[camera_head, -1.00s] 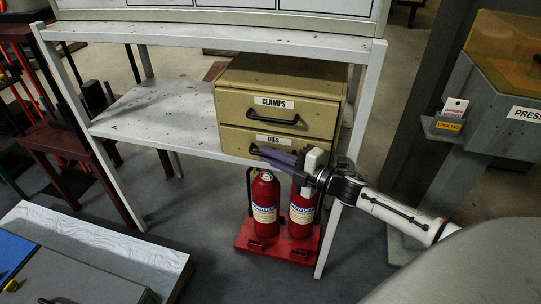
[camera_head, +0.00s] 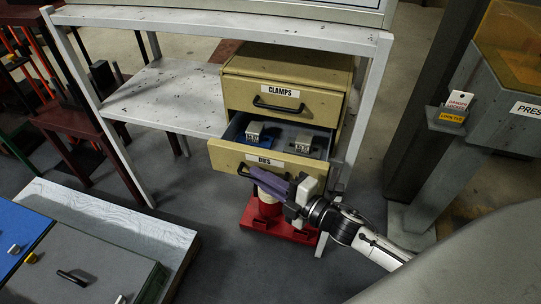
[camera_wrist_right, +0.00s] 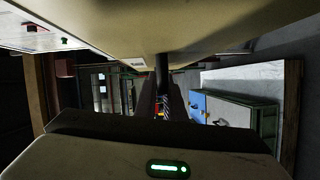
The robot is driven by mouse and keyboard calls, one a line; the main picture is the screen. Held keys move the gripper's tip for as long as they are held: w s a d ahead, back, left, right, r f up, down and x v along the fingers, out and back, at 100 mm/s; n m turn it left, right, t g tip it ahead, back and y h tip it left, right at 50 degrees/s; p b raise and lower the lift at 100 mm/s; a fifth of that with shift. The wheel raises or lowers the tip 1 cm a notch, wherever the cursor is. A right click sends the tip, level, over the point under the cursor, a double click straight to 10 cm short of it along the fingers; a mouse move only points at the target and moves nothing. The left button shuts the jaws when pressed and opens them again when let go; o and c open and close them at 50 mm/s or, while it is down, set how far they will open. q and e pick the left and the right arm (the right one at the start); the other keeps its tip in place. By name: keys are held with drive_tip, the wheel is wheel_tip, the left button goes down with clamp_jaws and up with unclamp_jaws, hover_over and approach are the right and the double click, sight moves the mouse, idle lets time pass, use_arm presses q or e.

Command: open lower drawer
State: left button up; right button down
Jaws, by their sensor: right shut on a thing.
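The lower drawer (camera_head: 262,161), labelled DIES, is pulled well out of the tan cabinet (camera_head: 300,62). Metal blocks (camera_head: 255,130) on blue and dark bases show inside it. The upper drawer (camera_head: 272,98), labelled CLAMPS, is closed. My right gripper (camera_head: 256,176) reaches up from the lower right and is shut on the black handle (camera_head: 243,171) of the lower drawer. In the right wrist view the drawer's tan underside or front (camera_wrist_right: 160,22) fills the top, and the dark handle (camera_wrist_right: 162,62) lies between the fingers. My left gripper is not in view.
The cabinet stands on a white metal shelf (camera_head: 150,98), with a leg (camera_head: 352,140) right of the drawer. A grey press (camera_head: 490,110) stands at right.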

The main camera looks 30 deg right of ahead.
drive_tip(key=shift+s+a+p, duration=0.3)
drive_tip(key=shift+s+a, duration=1.1)
drive_tip(key=shift+s, duration=0.05)
drive_tip(key=c, duration=1.8)
unclamp_jaws()
drive_tip(key=shift+c, duration=0.2)
drive_tip(key=v, duration=1)
drive_tip(key=shift+s, duration=0.1)
drive_tip(key=s+a+f+m+g+h, duration=0.2)
drive_tip(key=s+a+f+m+g, duration=0.1)
drive_tip(key=f+m, duration=0.4)
drive_tip(key=s+a+f+m+g+h, duration=0.2)
drive_tip(key=s+f+m, duration=0.4)
drive_tip(key=m, duration=0.5)
wheel_tip(320, 180, down, 3)
drive_tip(key=shift+a+r+m+g, duration=0.25)
drive_tip(key=shift+a+g, duration=0.3)
drive_tip(key=shift+g, duration=0.55)
